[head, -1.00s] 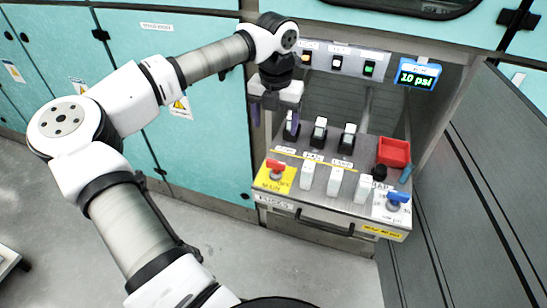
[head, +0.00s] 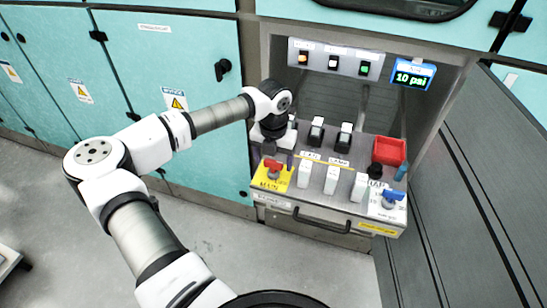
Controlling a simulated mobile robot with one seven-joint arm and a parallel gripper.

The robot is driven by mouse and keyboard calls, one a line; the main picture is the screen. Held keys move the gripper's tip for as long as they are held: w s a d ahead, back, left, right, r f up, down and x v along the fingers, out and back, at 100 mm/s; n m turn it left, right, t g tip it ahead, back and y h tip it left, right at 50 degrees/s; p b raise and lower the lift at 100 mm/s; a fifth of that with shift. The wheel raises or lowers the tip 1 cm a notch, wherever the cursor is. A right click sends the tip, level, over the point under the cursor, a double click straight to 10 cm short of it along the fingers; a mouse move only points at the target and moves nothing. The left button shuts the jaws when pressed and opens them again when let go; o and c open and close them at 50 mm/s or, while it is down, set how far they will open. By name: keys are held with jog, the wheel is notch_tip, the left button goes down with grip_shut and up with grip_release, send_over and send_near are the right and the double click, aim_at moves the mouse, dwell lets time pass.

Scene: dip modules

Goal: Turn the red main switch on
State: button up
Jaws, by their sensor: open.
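The red main switch (head: 273,166) sits on a yellow plate (head: 270,182) marked MAIN, at the front left of the grey control panel. My gripper (head: 276,156) points down just behind and above the red switch. Whether a finger touches the switch is not clear from this angle. My wrist hides part of the panel behind the yellow plate.
Several white modules (head: 332,180) stand right of the yellow plate. A blue switch (head: 393,196), a red bin (head: 389,152) and a black knob (head: 376,170) are at the right. Black-and-white modules (head: 344,139) stand behind. A display (head: 410,77) reads 10 psi.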

jog(key=shift+c, duration=0.4)
jog(key=c, duration=0.9)
